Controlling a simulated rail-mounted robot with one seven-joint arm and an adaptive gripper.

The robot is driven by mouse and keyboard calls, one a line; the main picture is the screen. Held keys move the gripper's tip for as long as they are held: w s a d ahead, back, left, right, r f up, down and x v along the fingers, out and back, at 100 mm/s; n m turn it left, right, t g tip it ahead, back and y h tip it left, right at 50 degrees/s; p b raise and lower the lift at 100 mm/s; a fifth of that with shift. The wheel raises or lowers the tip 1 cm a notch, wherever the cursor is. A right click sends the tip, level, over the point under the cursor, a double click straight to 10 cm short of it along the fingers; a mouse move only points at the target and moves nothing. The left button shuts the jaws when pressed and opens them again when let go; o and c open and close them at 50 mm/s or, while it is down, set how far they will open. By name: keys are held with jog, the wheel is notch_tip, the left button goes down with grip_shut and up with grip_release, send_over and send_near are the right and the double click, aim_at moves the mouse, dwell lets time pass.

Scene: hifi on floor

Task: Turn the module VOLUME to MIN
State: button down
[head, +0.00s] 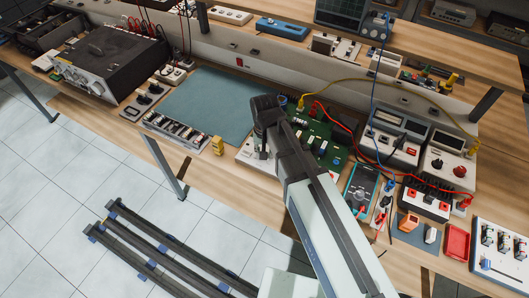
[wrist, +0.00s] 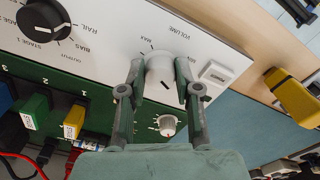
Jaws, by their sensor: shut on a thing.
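In the wrist view, the VOLUME knob (wrist: 160,72) is a pale round knob on a white module panel (wrist: 112,25). My gripper (wrist: 159,76) is shut on the knob, one finger on each side. In the head view, my arm covers most of the gripper and the knob, and the module's white edge (head: 246,156) shows beside it.
A smaller white knob (wrist: 168,125) with a red mark sits between the fingers on the green board. A yellow block (head: 217,145) stands left of the module. A blue-green mat (head: 205,105) lies mostly clear.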

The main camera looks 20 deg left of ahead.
jog(key=n, duration=0.7)
jog(key=shift+b, duration=0.35)
jog(key=n, duration=0.4)
jog(key=shift+d, duration=0.1)
jog(key=shift+n, duration=1.7)
jog(key=c, duration=0.8)
grip_release()
jog(key=shift+w, duration=0.1)
notch_tip(320, 180, up, 12)
